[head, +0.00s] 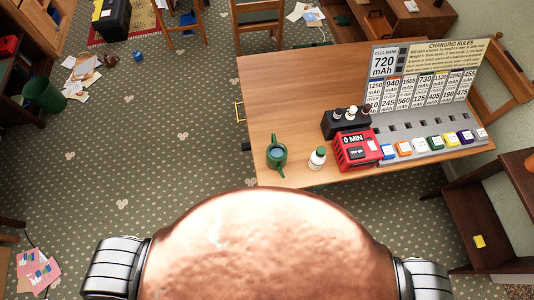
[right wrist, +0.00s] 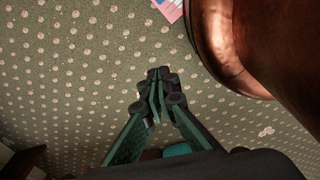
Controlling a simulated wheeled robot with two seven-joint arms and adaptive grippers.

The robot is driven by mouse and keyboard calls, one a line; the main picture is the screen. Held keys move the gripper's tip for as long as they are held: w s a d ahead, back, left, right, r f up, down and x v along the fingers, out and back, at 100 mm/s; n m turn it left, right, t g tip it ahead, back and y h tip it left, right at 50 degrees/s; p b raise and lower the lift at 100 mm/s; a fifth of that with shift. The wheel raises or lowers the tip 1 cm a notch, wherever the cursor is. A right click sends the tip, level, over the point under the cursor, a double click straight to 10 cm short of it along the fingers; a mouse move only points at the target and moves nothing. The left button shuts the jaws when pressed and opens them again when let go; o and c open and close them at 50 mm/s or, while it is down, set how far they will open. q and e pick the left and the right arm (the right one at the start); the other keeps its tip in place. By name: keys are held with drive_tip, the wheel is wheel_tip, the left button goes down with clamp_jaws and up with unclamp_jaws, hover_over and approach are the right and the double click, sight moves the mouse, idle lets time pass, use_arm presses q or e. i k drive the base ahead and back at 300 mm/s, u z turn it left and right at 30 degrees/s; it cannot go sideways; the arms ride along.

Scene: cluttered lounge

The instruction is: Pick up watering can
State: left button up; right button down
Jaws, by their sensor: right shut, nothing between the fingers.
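The watering can (head: 277,153) is a small dark green can with a handle and spout. It stands upright on the wooden table (head: 285,90), near the table's front left corner. My right gripper (right wrist: 158,88) shows in the right wrist view, shut and empty, with only carpet beyond its fingertips. It is not near the can in that view. In the head view neither gripper is visible; only my copper body and parts of both shoulders show at the bottom.
A white bottle with a green top (head: 317,159) stands just right of the can. Further right are a red device (head: 357,149), a black box (head: 346,122) and a row of coloured blocks. Chairs (head: 257,22) stand behind. The patterned carpet left of the table is mostly open.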

sight(276, 157)
drive_tip(key=z, duration=3.1)
drive_tip(key=k, duration=2.35)
drive_tip(key=u, duration=2.25)
